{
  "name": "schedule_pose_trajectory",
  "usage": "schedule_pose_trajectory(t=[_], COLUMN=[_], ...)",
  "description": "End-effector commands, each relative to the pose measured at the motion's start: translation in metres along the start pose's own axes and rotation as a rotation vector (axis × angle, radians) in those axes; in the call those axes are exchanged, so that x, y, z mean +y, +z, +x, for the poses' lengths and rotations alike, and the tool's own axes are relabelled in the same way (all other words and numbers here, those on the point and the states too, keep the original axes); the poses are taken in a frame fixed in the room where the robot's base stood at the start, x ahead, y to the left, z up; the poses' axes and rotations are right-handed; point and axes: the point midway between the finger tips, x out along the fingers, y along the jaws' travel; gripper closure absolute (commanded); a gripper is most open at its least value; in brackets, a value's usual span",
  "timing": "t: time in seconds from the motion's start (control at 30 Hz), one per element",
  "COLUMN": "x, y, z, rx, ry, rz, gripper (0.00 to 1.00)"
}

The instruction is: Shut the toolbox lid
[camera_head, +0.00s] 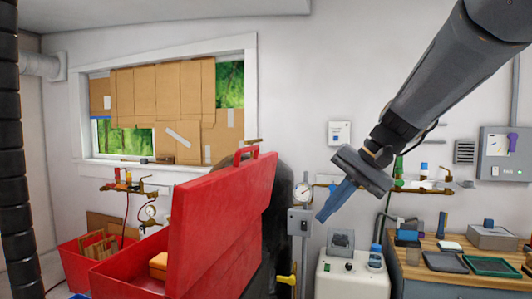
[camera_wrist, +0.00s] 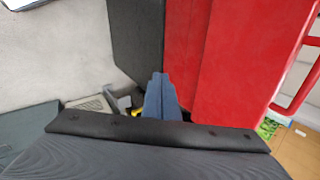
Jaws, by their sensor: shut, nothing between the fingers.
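The red toolbox (camera_head: 128,270) stands at the lower left of the head view. Its red lid (camera_head: 220,218) is raised, standing steeply with the handle (camera_head: 246,154) at its top edge. My gripper (camera_head: 324,216) is to the right of the lid, with its blue fingers pointing down and left. The fingers are shut and empty, and appear apart from the lid in the head view. In the wrist view the shut fingertips (camera_wrist: 158,76) point toward the lid (camera_wrist: 250,60), whose handle (camera_wrist: 300,80) shows at the right. Much of the box interior is hidden by the lid.
A red bin (camera_head: 72,262) stands left of the toolbox. Behind the lid is a dark rounded tank (camera_head: 282,205). A white cabinet (camera_head: 350,282) and a wooden bench (camera_head: 455,245) with trays stand at the right. Open air lies between lid and gripper.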

Motion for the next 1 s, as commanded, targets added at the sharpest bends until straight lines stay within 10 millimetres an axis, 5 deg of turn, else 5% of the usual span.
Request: schedule_pose_trajectory(t=[0.1,0.2,0.4,0.57,1.0], x=[-0.064,-0.102,-0.133,-0.141,-0.174], y=[-0.014,-0.010,0.000,0.003,0.011], z=[-0.065,-0.110,-0.151,-0.140,-0.063], rx=[-0.017,-0.040,-0.067,-0.072,-0.073], ry=[-0.193,-0.309,-0.406,-0.411,-0.409], rz=[-0.015,-0.053,-0.105,-0.108,-0.107], gripper=[1.00,1.00,1.00,1.00,1.00])
